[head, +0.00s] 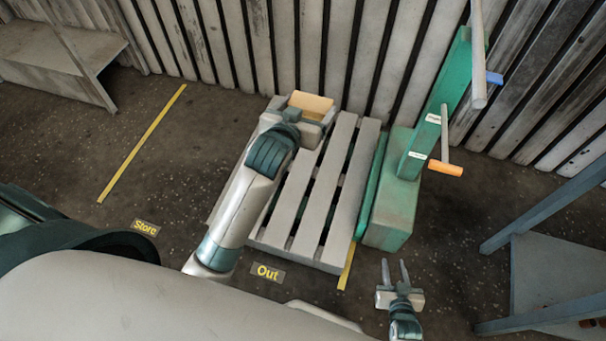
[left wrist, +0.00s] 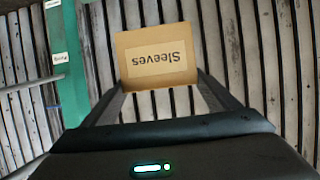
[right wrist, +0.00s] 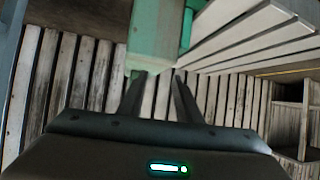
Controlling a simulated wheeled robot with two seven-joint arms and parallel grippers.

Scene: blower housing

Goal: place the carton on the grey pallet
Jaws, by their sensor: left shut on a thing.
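The tan carton (head: 311,102) is at the far left end of the grey pallet (head: 340,180) in the head view. In the left wrist view the carton (left wrist: 157,58) shows an upside-down "Sleeves" label between the fingers. My left gripper (head: 308,122) is shut on it, and my arm reaches over the pallet's left side. I cannot tell whether the carton touches the slats; its underside is hidden. My right gripper (head: 395,272) is open and empty, right of the pallet's near end. It also shows in the right wrist view (right wrist: 160,85).
A green machine (head: 392,210) with an orange-ended handle (head: 445,168) stands close along the pallet's right side. A slatted wall (head: 280,40) runs behind. An "Out" floor sign (head: 268,272) lies before the pallet, a "Store" sign (head: 145,227) at left. A blue-grey table (head: 550,270) stands right.

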